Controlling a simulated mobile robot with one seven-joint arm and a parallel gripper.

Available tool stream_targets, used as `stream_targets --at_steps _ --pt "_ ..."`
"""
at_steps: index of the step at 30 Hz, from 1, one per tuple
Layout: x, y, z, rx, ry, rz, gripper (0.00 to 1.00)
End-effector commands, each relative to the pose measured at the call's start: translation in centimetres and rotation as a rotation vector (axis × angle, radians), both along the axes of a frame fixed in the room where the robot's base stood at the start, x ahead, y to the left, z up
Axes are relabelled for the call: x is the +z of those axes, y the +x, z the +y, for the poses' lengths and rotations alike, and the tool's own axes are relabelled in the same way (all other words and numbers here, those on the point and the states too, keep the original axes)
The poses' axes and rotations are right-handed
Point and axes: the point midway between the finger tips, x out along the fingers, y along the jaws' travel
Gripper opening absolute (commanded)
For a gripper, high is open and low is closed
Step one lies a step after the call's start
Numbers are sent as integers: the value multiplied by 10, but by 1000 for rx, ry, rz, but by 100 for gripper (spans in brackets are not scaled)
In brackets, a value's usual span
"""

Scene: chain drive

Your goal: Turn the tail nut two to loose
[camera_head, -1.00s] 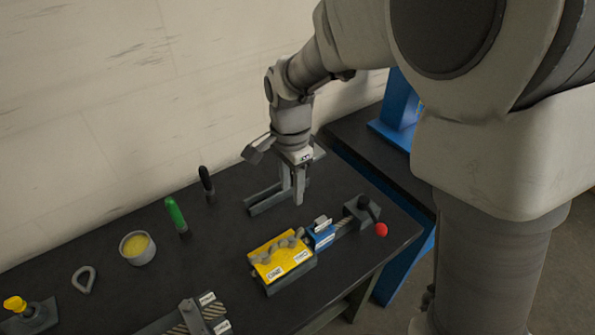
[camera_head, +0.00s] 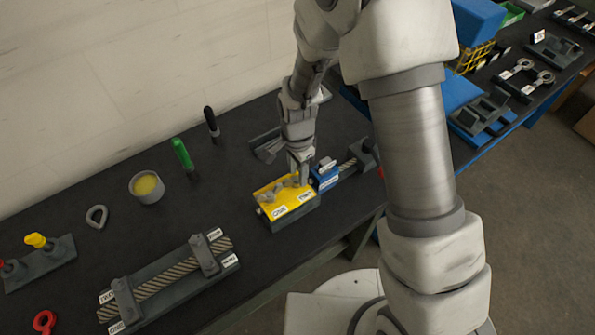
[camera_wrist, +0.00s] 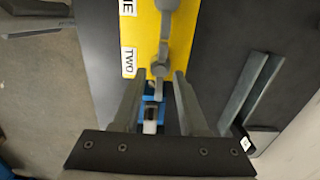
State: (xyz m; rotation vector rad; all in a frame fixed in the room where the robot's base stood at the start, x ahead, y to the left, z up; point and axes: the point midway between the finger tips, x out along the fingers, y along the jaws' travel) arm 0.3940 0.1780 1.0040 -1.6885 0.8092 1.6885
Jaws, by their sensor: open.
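My gripper (camera_head: 300,178) points down over the right end of a yellow-topped block (camera_head: 283,208), near its TWO label. It is open and empty. In the wrist view, my gripper (camera_wrist: 159,88) has its fingers on either side of the end of a grey chain-like row (camera_wrist: 164,38), which runs along the yellow top (camera_wrist: 146,25). I cannot tell whether the fingers touch it. Label TWO (camera_wrist: 128,62) lies beside the row. A blue block (camera_head: 322,180) adjoins the yellow block, and shows between the fingers (camera_wrist: 153,100). I cannot tell which part is tail nut two.
A rope clamp stand (camera_head: 172,277) with labels stands at front left. A green-handled tool (camera_head: 181,151), a black-handled tool (camera_head: 210,121) and a tub with yellow contents (camera_head: 147,187) stand behind. A grey bracket (camera_head: 265,145) lies behind my gripper. The dark table between them is clear.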

Motion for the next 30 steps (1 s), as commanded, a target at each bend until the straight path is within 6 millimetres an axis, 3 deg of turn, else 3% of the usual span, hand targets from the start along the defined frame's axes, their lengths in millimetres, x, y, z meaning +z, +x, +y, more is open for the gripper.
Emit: stream_targets --at_steps 12,13,20,30 --pt "-8 0 0 0 1 -1 42" --pt "-8 0 0 0 1 -1 41" --pt "-8 0 0 0 1 -1 0" --pt "-8 0 0 17 1 -1 0"
